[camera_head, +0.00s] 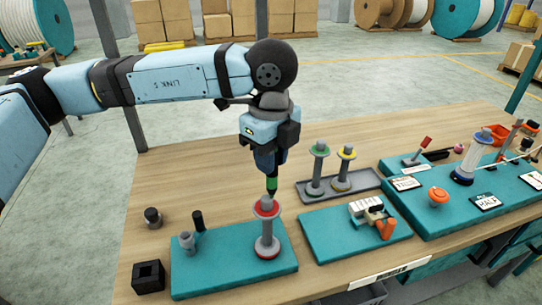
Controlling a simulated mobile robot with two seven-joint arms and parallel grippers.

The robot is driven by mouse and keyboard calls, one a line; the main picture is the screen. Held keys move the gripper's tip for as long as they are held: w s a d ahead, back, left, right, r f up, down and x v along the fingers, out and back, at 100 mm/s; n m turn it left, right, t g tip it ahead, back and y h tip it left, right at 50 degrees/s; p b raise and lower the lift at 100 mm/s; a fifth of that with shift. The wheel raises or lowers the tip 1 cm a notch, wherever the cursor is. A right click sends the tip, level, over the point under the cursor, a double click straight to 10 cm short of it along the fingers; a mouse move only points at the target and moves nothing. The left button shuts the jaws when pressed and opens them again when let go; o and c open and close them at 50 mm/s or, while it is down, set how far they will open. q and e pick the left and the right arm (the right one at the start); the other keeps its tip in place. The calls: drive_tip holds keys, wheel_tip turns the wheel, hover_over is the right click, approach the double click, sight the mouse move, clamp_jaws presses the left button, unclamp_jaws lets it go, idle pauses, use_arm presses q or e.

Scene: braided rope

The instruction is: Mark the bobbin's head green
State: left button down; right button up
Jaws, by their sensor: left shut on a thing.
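The bobbin (267,230) stands upright on a teal board (218,277) at the front. It is grey, with a red ring around its head (267,208) and red at its base. My left gripper (270,171) points straight down above it. It is shut on a marker (271,184) with a green band and a dark lower end. The marker's tip is at the top of the bobbin's head; I cannot tell whether it touches. My right gripper is not in view.
Two bobbins, one green-headed (318,165) and one yellow-headed (343,167), stand in a grey tray (367,182) behind. Small grey and black fittings (189,243) share the board's left side. A clamp-like device (372,217) and a teal station (467,205) occupy the right.

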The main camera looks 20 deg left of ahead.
use_arm(q)
drive_tip(key=shift+b, duration=0.3)
idle(0.4)
drive_tip(key=shift+a+f, duration=0.1)
drive_tip(key=shift+s+a+b, duration=0.4)
drive_tip(key=shift+s+a, duration=0.2)
drive_tip(key=shift+a, duration=0.2)
drive_tip(key=shift+w+d, duration=0.1)
drive_tip(key=shift+w+d+b, duration=0.3)
drive_tip(key=shift+w+d, duration=0.25)
drive_tip(key=shift+d, duration=0.25)
drive_tip(key=shift+s+a, duration=0.1)
drive_tip(key=shift+s+a+b, duration=0.4)
drive_tip(key=shift+s+a, duration=0.15)
drive_tip(key=shift+a, duration=0.25)
drive_tip(key=shift+d, duration=0.1)
